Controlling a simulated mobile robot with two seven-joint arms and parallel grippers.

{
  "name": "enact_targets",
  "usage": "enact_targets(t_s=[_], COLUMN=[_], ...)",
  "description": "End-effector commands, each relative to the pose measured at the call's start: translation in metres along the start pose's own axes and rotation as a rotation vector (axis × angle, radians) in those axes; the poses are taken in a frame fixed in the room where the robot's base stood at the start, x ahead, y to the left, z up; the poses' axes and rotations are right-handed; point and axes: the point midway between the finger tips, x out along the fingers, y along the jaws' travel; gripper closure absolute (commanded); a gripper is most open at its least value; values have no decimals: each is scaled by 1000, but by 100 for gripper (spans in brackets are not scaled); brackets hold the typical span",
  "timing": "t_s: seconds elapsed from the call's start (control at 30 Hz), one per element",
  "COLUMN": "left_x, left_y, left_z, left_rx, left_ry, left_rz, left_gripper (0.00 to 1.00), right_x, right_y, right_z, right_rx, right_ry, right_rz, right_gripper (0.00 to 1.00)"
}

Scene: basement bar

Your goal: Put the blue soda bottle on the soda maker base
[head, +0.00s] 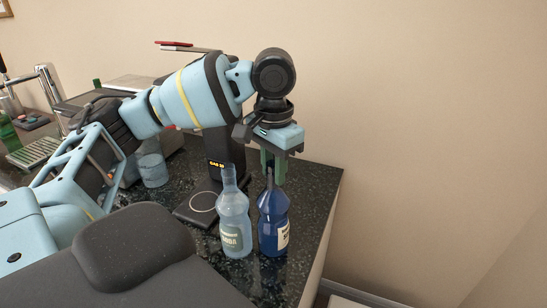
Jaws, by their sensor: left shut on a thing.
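The dark blue soda bottle (272,222) stands upright near the right end of the dark counter, with a pale label. My left gripper (271,170) reaches down from above and is shut on its neck. A pale, clear soda bottle (234,212) stands between the base and the blue bottle. My right gripper is not in view.
The pale bottle stands close beside the blue one. The granite counter (318,185) ends just right of the blue bottle. A clear glass (152,170) stands left of the base. Taps and a tray (35,150) are at the far left.

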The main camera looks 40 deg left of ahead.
Motion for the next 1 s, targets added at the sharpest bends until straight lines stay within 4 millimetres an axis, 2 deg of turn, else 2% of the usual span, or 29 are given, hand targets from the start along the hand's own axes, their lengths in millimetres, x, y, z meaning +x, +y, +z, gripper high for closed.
enact_targets(t_s=[0.53, 0.57, 0.7, 1.0], left_x=[8, 9, 9, 8], left_y=[0, 0, 0, 0], left_z=[0, 0, 0, 0], left_rx=[-1, -1, -1, -1], left_ry=[8, 4, 4, 4], left_rz=[0, -1, -1, 0], left_gripper=[100, 71, 54, 54], right_x=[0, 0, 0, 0], right_y=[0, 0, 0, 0], right_z=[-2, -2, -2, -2], right_rx=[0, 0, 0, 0], right_ry=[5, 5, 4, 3], right_rz=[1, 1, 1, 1], right_gripper=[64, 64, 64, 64])
